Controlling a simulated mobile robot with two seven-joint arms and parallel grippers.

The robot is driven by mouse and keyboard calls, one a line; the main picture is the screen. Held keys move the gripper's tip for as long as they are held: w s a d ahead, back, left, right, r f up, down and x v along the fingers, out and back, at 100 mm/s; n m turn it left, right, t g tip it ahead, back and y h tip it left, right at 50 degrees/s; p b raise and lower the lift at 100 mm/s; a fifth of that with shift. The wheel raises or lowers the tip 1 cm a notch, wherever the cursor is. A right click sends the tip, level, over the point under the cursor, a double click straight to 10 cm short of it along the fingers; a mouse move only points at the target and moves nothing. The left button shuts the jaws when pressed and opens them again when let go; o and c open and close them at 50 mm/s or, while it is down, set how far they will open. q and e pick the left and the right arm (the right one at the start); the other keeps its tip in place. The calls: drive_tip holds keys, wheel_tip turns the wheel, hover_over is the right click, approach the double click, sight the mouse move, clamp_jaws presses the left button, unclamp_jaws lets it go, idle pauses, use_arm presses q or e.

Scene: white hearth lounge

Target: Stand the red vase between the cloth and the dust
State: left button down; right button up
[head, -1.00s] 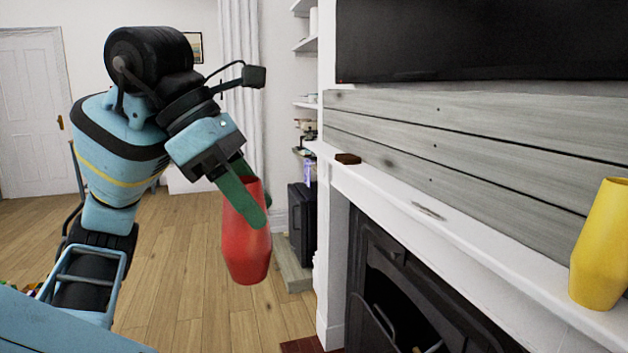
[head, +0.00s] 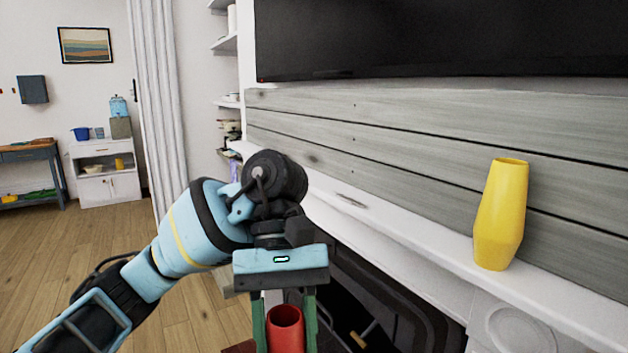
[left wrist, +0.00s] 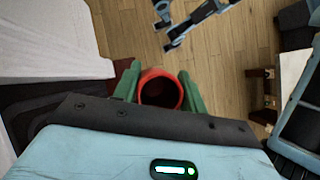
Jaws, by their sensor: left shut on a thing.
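The red vase (head: 286,331) is held between the green fingers of my left gripper (head: 284,318), in front of the mantel shelf and below its top. In the left wrist view its open round rim (left wrist: 160,74) shows between the two fingers (left wrist: 160,92). The vase looks roughly upright; its lower part is cut off in the head view. A thin grey smear, probably the dust (head: 351,200), lies on the white mantel shelf (head: 418,235). I cannot make out the cloth; my left arm covers part of the shelf. My right gripper is not in view.
A yellow vase (head: 500,215) stands on the mantel, right of the smear. The shelf between them is clear. Grey planks (head: 400,135) and a dark screen (head: 440,40) are behind. The dark fireplace (head: 390,300) opens below. Wooden floor (head: 190,310) lies left.

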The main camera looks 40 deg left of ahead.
use_arm(q)
drive_tip(key=w+d+f+m+g+y, duration=0.2)
drive_tip(key=d+f+m+y, duration=0.3)
drive_tip(key=f+m, duration=0.3)
drive_tip(key=shift+w+d+f+m+g, duration=0.3)
drive_tip(key=shift+w+d+f+m, duration=0.15)
drive_tip(key=shift+m, duration=0.75)
drive_tip(key=shift+r, duration=0.1)
